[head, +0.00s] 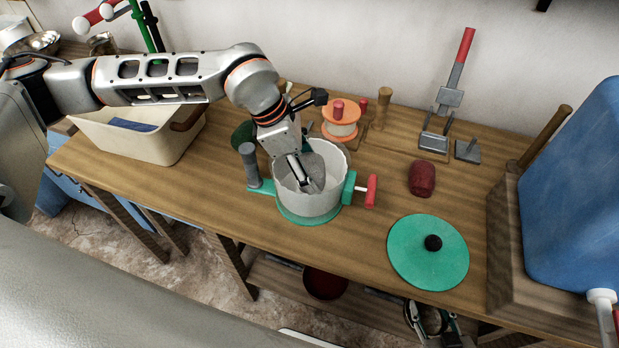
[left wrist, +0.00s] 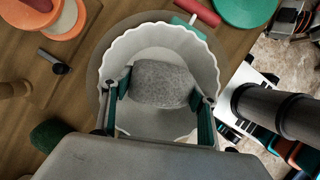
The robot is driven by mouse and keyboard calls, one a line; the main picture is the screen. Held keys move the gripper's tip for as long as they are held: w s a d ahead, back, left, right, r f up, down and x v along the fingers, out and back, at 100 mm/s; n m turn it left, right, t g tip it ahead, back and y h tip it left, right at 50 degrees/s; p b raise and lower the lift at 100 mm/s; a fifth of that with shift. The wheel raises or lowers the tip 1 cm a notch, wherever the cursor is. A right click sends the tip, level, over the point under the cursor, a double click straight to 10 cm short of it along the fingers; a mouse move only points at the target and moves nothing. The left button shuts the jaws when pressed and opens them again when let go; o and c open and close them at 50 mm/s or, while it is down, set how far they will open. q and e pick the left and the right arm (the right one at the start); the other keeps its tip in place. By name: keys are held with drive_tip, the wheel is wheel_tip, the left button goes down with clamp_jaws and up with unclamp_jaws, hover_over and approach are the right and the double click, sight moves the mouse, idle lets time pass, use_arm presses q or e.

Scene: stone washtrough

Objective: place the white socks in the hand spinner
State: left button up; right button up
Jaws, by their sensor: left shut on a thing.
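The hand spinner (head: 309,207) stands on the wooden table, a white scalloped basket on a green base with a red-handled crank at its right. Its basket is open at the top and also shows in the left wrist view (left wrist: 203,62). My left gripper (head: 303,182) reaches down into the basket. It is shut on a speckled light-grey bundle, seemingly the socks (left wrist: 160,84), which sits between the two fingers inside the rim. The bundle's underside is hidden, so I cannot tell whether it touches the basket floor. My right gripper is not in view.
The green lid (head: 428,252) with a black knob lies at the right front. A dark red object (head: 422,179), an orange spool (head: 341,119) and a blue container (head: 577,190) are around the spinner. A cream tub (head: 140,141) stands at the left.

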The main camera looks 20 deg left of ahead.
use_arm(q)
drive_tip(key=shift+f, duration=1.85)
drive_tip(key=shift+f, duration=0.1)
drive_tip(key=o, duration=0.8)
drive_tip(key=shift+o, duration=0.5)
drive_tip(key=shift+r, duration=0.25)
drive_tip(key=v, duration=1.1)
drive_tip(key=shift+a+r, duration=0.2)
drive_tip(key=shift+r, duration=0.1)
drive_tip(key=shift+s, duration=0.1)
drive_tip(key=shift+s, duration=0.1)
